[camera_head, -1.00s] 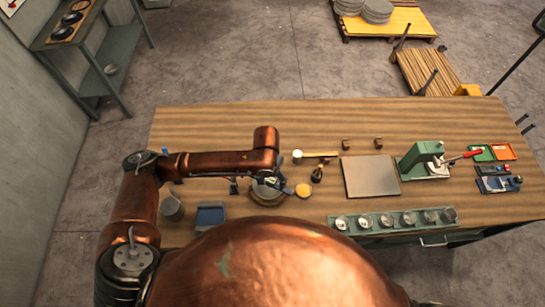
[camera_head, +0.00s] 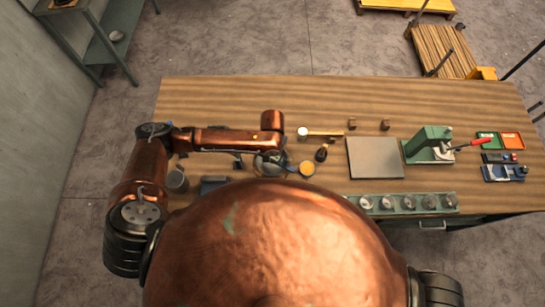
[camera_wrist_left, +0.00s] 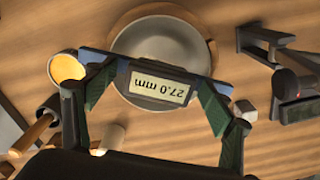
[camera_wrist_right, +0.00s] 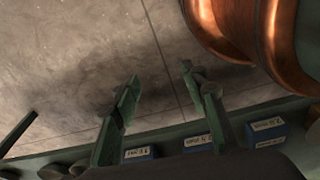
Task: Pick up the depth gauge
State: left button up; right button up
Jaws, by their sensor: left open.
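The depth gauge (camera_wrist_left: 160,88) is a blue bar with a pale display reading "27.0 mm". In the left wrist view it spans the near part of a grey metal bowl (camera_wrist_left: 150,42); whether it touches the rim is unclear. My left gripper (camera_wrist_left: 157,80) is open above it, with one finger towards each end of the bar. In the head view this gripper (camera_head: 272,158) is over the bowl, and the gauge is hardly visible there. My right gripper (camera_wrist_right: 160,80) is open and empty in the right wrist view, over floor beyond a green edge; it is hidden in the head view.
A square plate (camera_head: 376,158), a green press (camera_head: 428,145) and a rack of several round pieces (camera_head: 408,204) stand to the right. The table's back strip (camera_head: 250,95) is clear.

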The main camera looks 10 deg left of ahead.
pick_arm(q)
jog(key=shift+s, duration=0.1)
jog(key=shift+w+f, duration=0.1)
jog(key=shift+w, duration=0.1)
jog(key=shift+c, duration=1.4)
jog(key=shift+s, duration=0.15)
jog(key=c, duration=1.1)
jog(key=shift+c, duration=1)
pick_arm(e)
jog(key=shift+s, duration=0.65)
jog(key=shift+d+f, duration=0.1)
